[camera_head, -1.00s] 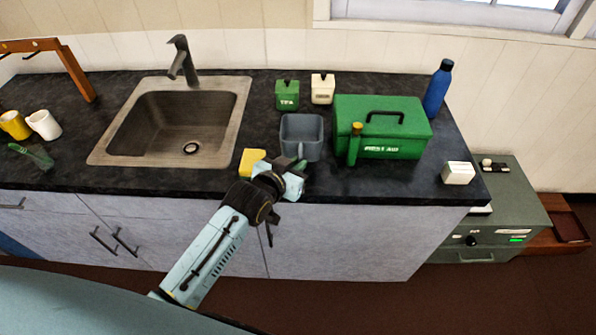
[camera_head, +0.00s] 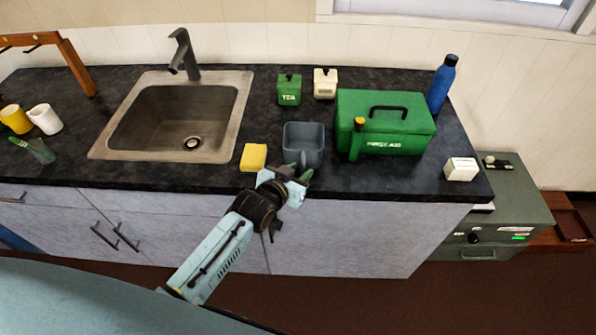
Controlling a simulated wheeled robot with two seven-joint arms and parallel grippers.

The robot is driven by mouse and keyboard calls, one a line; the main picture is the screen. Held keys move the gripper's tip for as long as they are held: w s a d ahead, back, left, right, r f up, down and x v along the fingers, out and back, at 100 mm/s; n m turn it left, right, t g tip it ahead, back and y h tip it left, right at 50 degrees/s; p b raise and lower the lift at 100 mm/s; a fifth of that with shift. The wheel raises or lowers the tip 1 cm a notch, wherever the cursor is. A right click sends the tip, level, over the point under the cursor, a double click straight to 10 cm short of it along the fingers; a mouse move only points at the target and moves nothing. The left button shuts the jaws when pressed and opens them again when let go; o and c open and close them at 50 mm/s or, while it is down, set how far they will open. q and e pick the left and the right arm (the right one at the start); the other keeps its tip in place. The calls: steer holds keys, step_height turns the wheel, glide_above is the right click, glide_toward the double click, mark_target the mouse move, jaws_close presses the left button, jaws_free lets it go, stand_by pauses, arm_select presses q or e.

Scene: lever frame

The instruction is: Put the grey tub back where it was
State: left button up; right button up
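The grey tub (camera_head: 303,137) stands upright at the front of the dark counter, between the yellow sponge and the green first aid box. Its open top shows. My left gripper (camera_head: 296,171) is at the tub's near lower side, by the counter's front edge. My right gripper is not in view.
The yellow sponge (camera_head: 254,157) lies just left of the tub. The green first aid box (camera_head: 410,125) and a green bottle with a yellow cap (camera_head: 356,142) are on its right. The tea canister (camera_head: 289,90) and a white canister (camera_head: 325,84) stand behind. The sink (camera_head: 172,118) is further left.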

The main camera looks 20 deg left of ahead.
arm_select(q)
steer(key=shift+r, duration=0.1)
steer(key=shift+s+r, duration=0.15)
steer(key=p+v, duration=0.1)
steer(key=v, duration=1)
steer(key=shift+s, duration=0.35)
steer(key=shift+a+r, duration=0.1)
steer(key=shift+a, duration=0.05)
steer(key=s+a+f+g, duration=0.15)
steer(key=s+f, duration=0.25)
steer(key=f, duration=0.5)
steer(key=s+f+g+y, duration=0.1)
steer(key=s+f+g, duration=0.25)
steer(key=f, duration=0.55)
steer(key=s+a+f+g, duration=0.1)
steer(key=s+f, duration=0.4)
steer(key=f, duration=0.4)
steer(key=s+a+f+g, duration=0.1)
steer(key=s+f, duration=0.3)
steer(key=s, duration=0.4)
steer(key=s+a+f+g+y, duration=0.1)
steer(key=s+f+g, duration=0.2)
steer(key=s+f, duration=0.2)
steer(key=s+a+f+g, duration=0.1)
steer(key=s+f, duration=0.4)
steer(key=s, duration=0.6)
steer(key=shift+s+a+g+y, duration=0.2)
steer(key=shift+a+g+y, duration=0.1)
steer(key=shift+g, duration=0.4)
